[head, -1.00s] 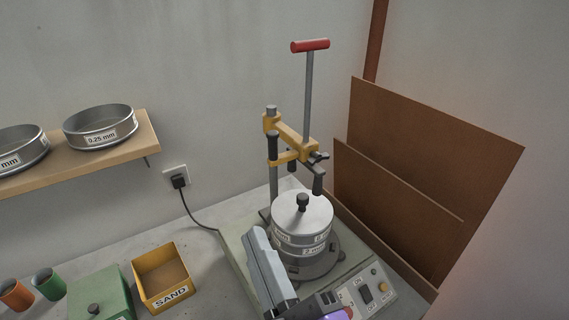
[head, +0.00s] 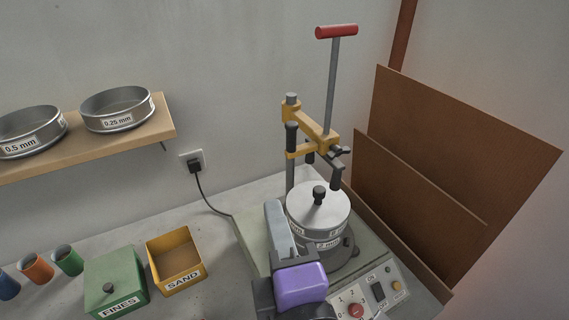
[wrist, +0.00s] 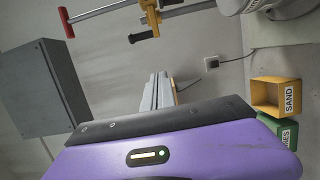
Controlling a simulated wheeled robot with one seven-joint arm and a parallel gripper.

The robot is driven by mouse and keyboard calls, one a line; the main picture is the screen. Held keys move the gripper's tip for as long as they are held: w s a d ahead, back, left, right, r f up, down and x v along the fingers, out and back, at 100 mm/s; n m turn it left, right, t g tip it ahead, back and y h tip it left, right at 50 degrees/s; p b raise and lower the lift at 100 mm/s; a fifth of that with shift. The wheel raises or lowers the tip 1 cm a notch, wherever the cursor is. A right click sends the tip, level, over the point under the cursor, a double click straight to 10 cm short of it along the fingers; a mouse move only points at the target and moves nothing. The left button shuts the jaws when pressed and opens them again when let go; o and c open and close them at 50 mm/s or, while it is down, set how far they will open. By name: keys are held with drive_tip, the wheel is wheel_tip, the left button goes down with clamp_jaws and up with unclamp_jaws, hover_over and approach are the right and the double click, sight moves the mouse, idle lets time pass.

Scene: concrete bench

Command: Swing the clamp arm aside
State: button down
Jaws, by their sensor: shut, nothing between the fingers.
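The yellow clamp arm (head: 318,137) sits on a grey post behind the sieve stack (head: 318,210). It carries a tall rod with a red T-handle (head: 337,31), a black wing knob and dark pads that hang over the stack. The clamp also shows sideways at the top of the wrist view (wrist: 151,16). My gripper (head: 273,206), with a purple body, is in front and left of the stack, below the clamp and apart from it. Its grey fingers (wrist: 158,78) are shut and empty in the wrist view. The gripper hides part of the shaker base.
A control panel (head: 372,295) is at right. A yellow SAND bin (head: 160,258), green FINES box (head: 113,280) and several small cups stand left. A shelf (head: 155,130) holds sieves. Brown boards (head: 440,130) lean at right. A grey box (wrist: 40,90) shows in the wrist view.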

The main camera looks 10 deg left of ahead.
drive_tip(key=shift+f, duration=0.1)
drive_tip(key=b+x, duration=0.2)
drive_tip(key=b, duration=0.5)
drive_tip(key=shift+w+a+f, duration=0.1)
drive_tip(key=shift+w+b, duration=0.1)
drive_tip(key=shift+b, duration=0.5)
drive_tip(key=w+p, duration=0.3)
drive_tip(key=w, duration=0.6)
drive_tip(key=shift+w+d, duration=0.15)
drive_tip(key=shift+d, duration=0.2)
drive_tip(key=shift+d, duration=0.1)
